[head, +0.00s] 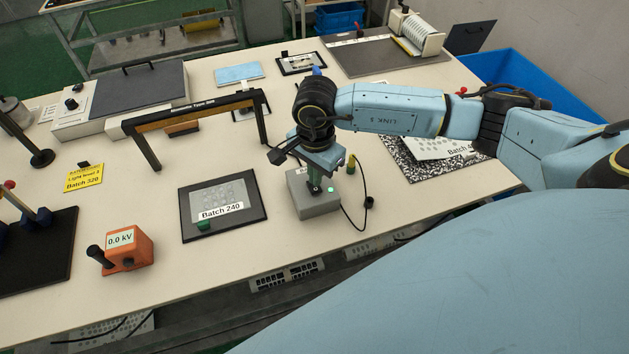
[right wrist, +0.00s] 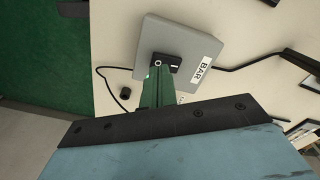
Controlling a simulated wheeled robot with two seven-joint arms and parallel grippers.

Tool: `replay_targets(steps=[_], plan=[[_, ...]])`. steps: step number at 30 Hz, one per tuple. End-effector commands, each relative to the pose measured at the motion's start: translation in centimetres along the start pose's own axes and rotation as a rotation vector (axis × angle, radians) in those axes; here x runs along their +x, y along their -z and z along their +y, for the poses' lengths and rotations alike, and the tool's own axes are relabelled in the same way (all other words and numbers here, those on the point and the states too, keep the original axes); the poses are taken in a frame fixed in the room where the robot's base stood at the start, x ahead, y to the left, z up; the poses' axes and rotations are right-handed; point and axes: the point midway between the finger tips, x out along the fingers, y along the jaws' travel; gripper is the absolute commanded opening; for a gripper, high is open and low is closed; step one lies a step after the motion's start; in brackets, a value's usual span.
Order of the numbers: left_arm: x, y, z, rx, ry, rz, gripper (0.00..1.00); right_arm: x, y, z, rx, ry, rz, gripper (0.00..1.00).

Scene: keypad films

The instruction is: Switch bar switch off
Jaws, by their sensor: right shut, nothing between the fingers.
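The bar switch is a grey box (head: 302,203) on the white table, below my right wrist in the head view. In the right wrist view the box (right wrist: 203,45) carries a "BAR" label and a black rocker (right wrist: 172,66) marked O and I. A small green light on the box (head: 331,189) is lit. My right gripper (head: 314,184) is shut and empty, pointing down at the box. In the right wrist view its green fingers (right wrist: 159,75) end at the rocker's edge and partly cover it; I cannot tell whether they touch. My left gripper is not in view.
A black cable runs from the box's right side. A framed "Batch 240" film (head: 248,206) lies to the left, with an orange 0.0 kV box (head: 127,248) beyond it. A black and orange arch (head: 196,113) stands behind. A speckled mat (head: 418,166) lies to the right.

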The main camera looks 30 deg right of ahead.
Motion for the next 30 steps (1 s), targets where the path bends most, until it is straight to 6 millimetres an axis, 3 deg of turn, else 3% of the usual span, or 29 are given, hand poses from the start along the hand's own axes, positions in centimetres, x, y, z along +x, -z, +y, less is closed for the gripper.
replay_targets(steps=[30], plan=[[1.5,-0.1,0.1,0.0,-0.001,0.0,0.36,1.6,0.0,0.0,0.001,0.0,0.0,0.0]])
